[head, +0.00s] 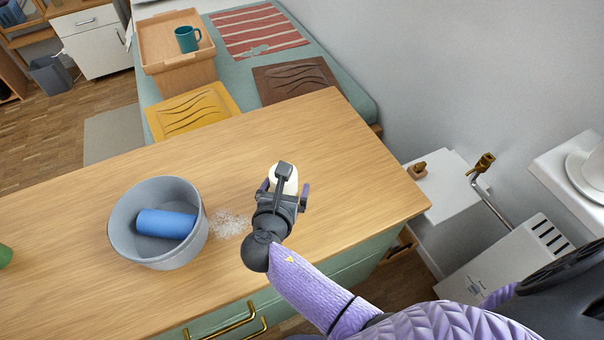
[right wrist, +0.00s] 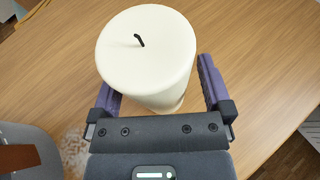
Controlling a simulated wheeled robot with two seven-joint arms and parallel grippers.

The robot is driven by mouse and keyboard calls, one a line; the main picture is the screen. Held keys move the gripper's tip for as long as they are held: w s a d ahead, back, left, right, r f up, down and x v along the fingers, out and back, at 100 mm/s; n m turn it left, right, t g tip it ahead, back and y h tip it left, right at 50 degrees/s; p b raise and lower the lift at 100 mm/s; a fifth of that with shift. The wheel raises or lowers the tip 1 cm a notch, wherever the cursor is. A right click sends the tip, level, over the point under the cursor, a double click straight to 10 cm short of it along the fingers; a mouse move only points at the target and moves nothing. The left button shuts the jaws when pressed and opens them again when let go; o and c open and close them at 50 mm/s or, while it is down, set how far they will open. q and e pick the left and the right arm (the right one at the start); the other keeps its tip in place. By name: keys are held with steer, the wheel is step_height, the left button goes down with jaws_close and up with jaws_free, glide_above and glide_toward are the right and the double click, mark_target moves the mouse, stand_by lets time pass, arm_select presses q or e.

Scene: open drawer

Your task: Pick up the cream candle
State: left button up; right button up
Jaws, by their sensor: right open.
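The cream candle (right wrist: 150,60) stands upright on the wooden table, a thick cylinder with a dark wick. In the head view only part of the candle (head: 284,178) shows, as my right gripper covers the rest. My right gripper (head: 281,190) is open, its purple-lined fingers on either side of the candle. In the right wrist view the right gripper (right wrist: 163,88) has a finger to each side of the candle's lower part, with a visible gap on the right. Contact on the left side is hard to tell. My left gripper is not in view.
A grey bowl (head: 119,232) holding a blue cylinder (head: 165,223) stands left of my right gripper. White grains (head: 230,222) lie between them. The wooden table (head: 330,135) is clear behind and right of the candle. A green thing (head: 5,255) shows at the left edge.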

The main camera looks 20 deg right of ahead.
steer(key=shift+w+d+f, duration=0.15)
steer(key=shift+w+f, duration=0.15)
steer(key=shift+r, duration=0.15)
steer(key=shift+s+r, duration=0.1)
steer(key=shift+a, duration=0.2)
steer(key=shift+c, duration=1.9)
steer(key=c, duration=0.7)
jaws_close()
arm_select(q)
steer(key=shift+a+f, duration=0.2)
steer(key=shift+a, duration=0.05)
